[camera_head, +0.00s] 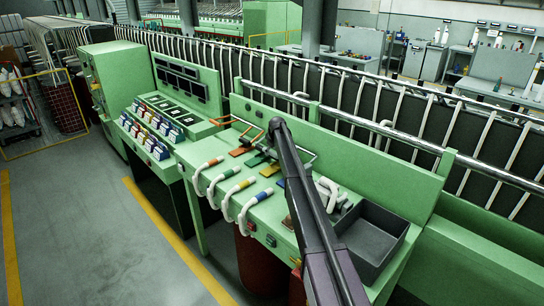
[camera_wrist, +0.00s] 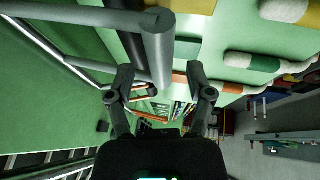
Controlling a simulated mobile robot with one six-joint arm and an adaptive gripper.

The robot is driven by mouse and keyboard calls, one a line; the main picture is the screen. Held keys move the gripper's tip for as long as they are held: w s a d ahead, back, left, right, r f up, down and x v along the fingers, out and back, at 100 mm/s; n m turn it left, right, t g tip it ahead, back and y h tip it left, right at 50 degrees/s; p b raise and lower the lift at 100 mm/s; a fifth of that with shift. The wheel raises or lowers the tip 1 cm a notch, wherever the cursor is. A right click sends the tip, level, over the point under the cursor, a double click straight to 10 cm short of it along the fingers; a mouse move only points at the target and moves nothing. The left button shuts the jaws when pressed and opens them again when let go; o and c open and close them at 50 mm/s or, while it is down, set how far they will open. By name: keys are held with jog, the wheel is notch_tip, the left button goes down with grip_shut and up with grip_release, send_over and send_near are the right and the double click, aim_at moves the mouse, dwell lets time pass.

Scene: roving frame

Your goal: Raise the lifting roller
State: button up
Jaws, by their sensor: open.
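In the wrist view my gripper (camera_wrist: 158,80) is open, its two dark fingers apart. A grey round bar (camera_wrist: 158,50) comes down from the top, its lower end appearing between the fingertips; I cannot tell whether it touches them. It joins a thinner grey bar (camera_wrist: 70,14) running left. This looks like the lifting roller's bent bar, but I cannot be sure. In the head view a thin bent bar (camera_head: 306,157) shows beside my dark arm, over the green machine bed (camera_head: 232,163). My fingers are hidden there.
White curved tubes with coloured bands (camera_head: 240,188) line the front of the bed. A dark open tray (camera_head: 370,238) sits at its right end. A control panel (camera_head: 158,122) stands at the left. A long silver rail (camera_head: 400,142) runs behind. Grey floor (camera_head: 80,220) is clear at left.

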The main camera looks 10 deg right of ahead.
jog(key=shift+w+f+b, duration=0.25)
jog(key=shift+f+b, duration=0.1)
jog(key=shift+f, duration=0.2)
grip_shut()
jog(key=shift+r, duration=0.15)
